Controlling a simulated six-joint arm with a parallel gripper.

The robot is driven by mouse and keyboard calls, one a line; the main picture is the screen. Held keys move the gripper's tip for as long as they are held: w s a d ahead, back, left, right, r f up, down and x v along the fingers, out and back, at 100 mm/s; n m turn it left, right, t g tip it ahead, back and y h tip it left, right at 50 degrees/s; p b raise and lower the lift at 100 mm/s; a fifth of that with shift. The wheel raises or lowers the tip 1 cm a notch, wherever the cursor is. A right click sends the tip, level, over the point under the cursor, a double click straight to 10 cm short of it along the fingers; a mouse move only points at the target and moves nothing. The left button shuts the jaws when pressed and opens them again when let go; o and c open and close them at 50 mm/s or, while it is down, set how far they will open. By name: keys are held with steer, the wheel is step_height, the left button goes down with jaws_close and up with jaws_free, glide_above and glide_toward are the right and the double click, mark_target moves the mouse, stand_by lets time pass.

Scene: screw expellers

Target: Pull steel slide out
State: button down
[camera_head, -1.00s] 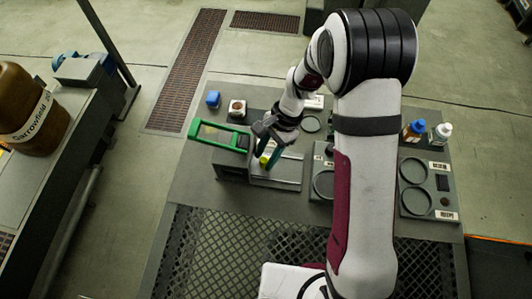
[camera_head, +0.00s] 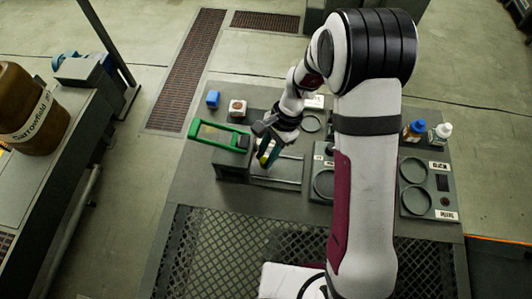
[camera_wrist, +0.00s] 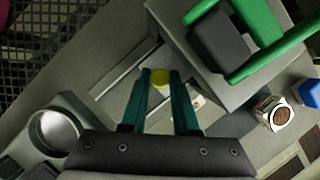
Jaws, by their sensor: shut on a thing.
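My gripper (camera_head: 266,158) is over the work table, beside the grey housing with a green handle. In the wrist view, its two teal fingers (camera_wrist: 161,84) are shut on a round yellow knob (camera_wrist: 160,79). The knob also shows in the head view (camera_head: 262,159), partly hidden by the fingers. The light steel rails (camera_head: 280,181) of the slide run right from the housing (camera_head: 232,171). In the wrist view a pale steel strip (camera_wrist: 126,80) lies beside the fingers. The slide's own plate is mostly hidden, and I cannot tell how far out it is.
Grey trays with round recesses (camera_head: 429,187) and two bottles (camera_head: 415,129) are at right.

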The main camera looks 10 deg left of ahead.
steer(key=shift+d, duration=0.1)
stand_by(0.7)
steer(key=d, duration=0.9)
steer(key=c, duration=0.9)
jaws_free()
steer(key=v, duration=1.5)
steer(key=shift+w+r, duration=0.1)
steer(key=shift+r, duration=0.3)
steer(key=s+r+n+t, duration=0.1)
steer(key=s, duration=0.6)
steer(key=s+r+n+t+h, duration=0.1)
steer(key=s, duration=0.7)
steer(key=s+a+r+n+t, duration=0.1)
steer(key=s, duration=0.7)
steer(key=shift+r, duration=0.3)
